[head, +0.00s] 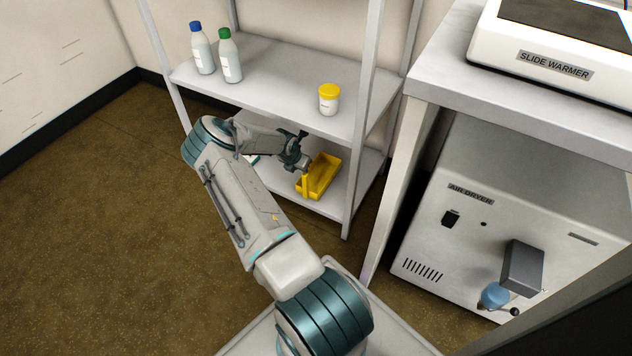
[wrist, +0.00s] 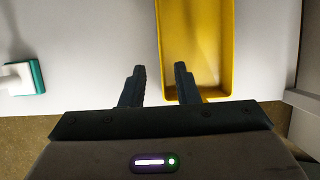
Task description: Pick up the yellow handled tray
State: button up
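The yellow handled tray (head: 320,176) sits on the lower shelf of the metal rack, at its right part. In the wrist view the tray (wrist: 231,50) is at the upper right, with its open inside facing the camera. My gripper (head: 303,166) is at the left side of the tray in the head view. In the wrist view my gripper (wrist: 160,82) has its two fingers apart with nothing held between them. Contact with the tray cannot be told.
A white and teal item (wrist: 22,78) lies on the shelf at left. The upper shelf (head: 285,92) above my gripper holds two bottles (head: 216,54) and a yellow-lidded jar (head: 329,99). A rack post (head: 367,120) stands right of the tray. The air dryer (head: 480,225) is farther right.

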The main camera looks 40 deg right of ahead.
aim_at(313, 184)
jog(key=b+x, duration=0.1)
jog(key=x, duration=0.1)
jog(key=b+x, duration=0.1)
jog(key=x, duration=0.2)
jog(key=shift+w+d+b, duration=0.1)
jog(key=shift+d+b, duration=0.3)
grip_shut()
